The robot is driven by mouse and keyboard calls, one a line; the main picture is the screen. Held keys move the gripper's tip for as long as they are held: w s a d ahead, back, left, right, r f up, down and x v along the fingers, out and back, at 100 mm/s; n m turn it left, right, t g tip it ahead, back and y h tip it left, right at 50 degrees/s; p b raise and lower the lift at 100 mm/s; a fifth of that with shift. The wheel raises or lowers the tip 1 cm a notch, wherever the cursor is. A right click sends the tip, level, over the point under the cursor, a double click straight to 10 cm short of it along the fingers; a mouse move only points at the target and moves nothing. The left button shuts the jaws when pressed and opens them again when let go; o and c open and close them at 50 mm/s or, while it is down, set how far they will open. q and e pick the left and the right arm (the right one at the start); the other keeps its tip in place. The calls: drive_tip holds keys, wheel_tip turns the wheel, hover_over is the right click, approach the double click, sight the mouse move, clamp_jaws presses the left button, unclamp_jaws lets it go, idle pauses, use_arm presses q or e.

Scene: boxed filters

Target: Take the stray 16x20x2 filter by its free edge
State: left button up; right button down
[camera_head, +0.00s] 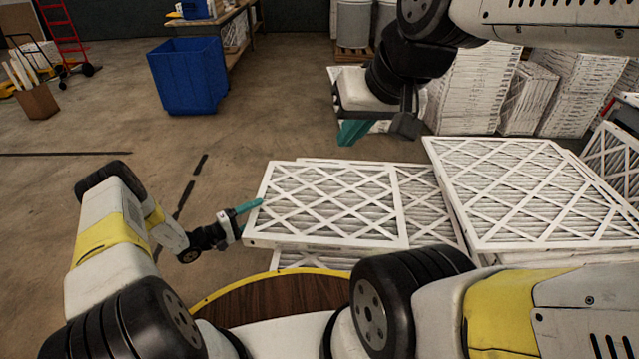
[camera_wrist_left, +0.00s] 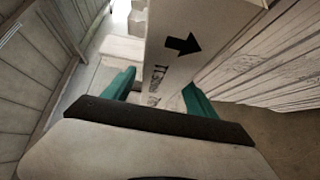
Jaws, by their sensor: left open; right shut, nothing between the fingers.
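A white-framed pleated filter (camera_head: 325,200) with a diamond lattice lies on top of the left stack, its left edge free. My left gripper (camera_head: 249,206) is at that left edge, with one teal finger showing against the frame. In the left wrist view the open fingers (camera_wrist_left: 160,92) are on either side of a white cardboard frame edge (camera_wrist_left: 190,35) with a black arrow and printed text. The size print is not readable. I cannot tell whether the fingers touch the frame. My right gripper (camera_head: 378,130) is shut and empty, high behind the left stack.
A taller filter stack (camera_head: 530,190) stands right of the left stack. More stacks (camera_head: 475,95) stand behind. A blue bin (camera_head: 188,76) is at the back left, near a wooden table (camera_head: 240,45). The floor on the left is largely clear.

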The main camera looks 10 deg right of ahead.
sight(266, 208)
use_arm(q)
drive_tip(key=shift+x, duration=1.95)
clamp_jaws()
